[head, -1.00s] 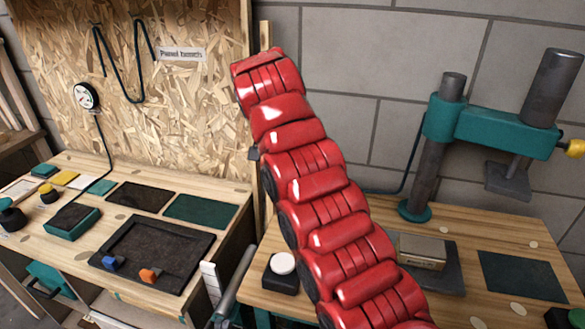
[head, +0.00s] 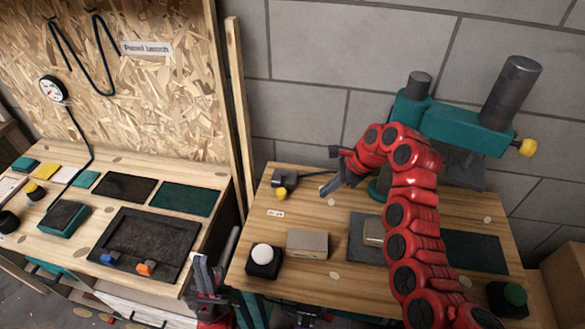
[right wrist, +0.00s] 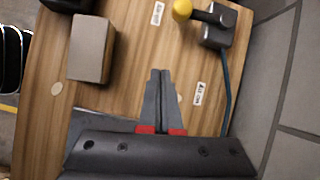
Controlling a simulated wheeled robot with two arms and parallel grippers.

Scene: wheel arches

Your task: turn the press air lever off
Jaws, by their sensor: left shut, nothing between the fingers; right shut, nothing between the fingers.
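The press air lever is a dark grey valve body (head: 286,177) with a yellow knob (head: 282,194), at the back left of the press bench. In the head view the knob is on the near side of the body. In the right wrist view the valve body (right wrist: 222,27) is at top right, with its yellow knob (right wrist: 183,9) to the left. My right gripper (head: 328,189) is shut and empty, right of the lever and apart from it. Its fingertips (right wrist: 160,73) show over bare wood. My left gripper (head: 203,268) is shut and low between the benches.
A small label (head: 275,213) lies in front of the lever; another label (right wrist: 199,93) is right of my fingertips. A box (head: 307,244), a white-topped button (head: 263,259), the teal press (head: 452,122) and a green button (head: 514,294) are on this bench. The panel bench (head: 120,190) is left.

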